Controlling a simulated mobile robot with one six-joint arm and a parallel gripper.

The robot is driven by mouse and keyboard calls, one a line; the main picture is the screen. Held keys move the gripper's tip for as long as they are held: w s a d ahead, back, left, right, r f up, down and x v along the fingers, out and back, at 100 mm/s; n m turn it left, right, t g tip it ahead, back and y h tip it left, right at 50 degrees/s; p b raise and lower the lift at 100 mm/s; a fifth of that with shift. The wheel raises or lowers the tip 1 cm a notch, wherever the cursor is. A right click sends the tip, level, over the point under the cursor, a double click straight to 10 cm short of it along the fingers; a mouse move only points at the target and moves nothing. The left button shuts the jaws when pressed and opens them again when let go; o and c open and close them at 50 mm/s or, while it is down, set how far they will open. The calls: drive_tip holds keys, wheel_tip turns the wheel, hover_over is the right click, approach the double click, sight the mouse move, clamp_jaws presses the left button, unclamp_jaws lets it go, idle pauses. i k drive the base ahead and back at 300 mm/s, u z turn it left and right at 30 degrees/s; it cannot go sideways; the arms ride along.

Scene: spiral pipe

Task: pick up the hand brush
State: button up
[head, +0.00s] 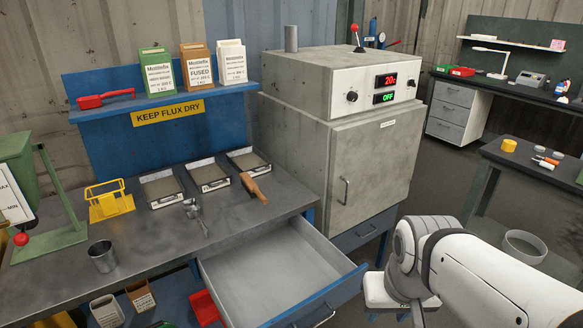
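Two things have the shape of a hand brush, and I cannot tell for certain which it is. A brown wooden piece with a narrowed handle (254,189) lies at the right end of the grey bench, touching or just in front of the right-hand tray. A red piece with a block head and thin handle (103,98) lies on the left end of the blue shelf. Bristles are not clear on either. My gripper (401,303) is at the lower right, in front of the oven and well apart from both. Its fingers are mostly hidden, so its opening does not show.
An open, empty drawer (280,275) juts out under the bench (150,245). The grey oven (365,165) stands right of the bench. Several trays, a metal scoop (195,210), a metal cup (103,257) and a yellow rack (110,204) occupy the bench. Cartons stand on the shelf.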

sight(253, 188)
drive_tip(key=z, duration=1.6)
drive_tip(key=i, duration=2.8)
drive_tip(key=z, duration=5.65)
drive_tip(key=i, duration=0.1)
drive_tip(key=z, duration=2.95)
drive_tip(key=i, duration=0.9)
drive_tip(key=z, duration=0.05)
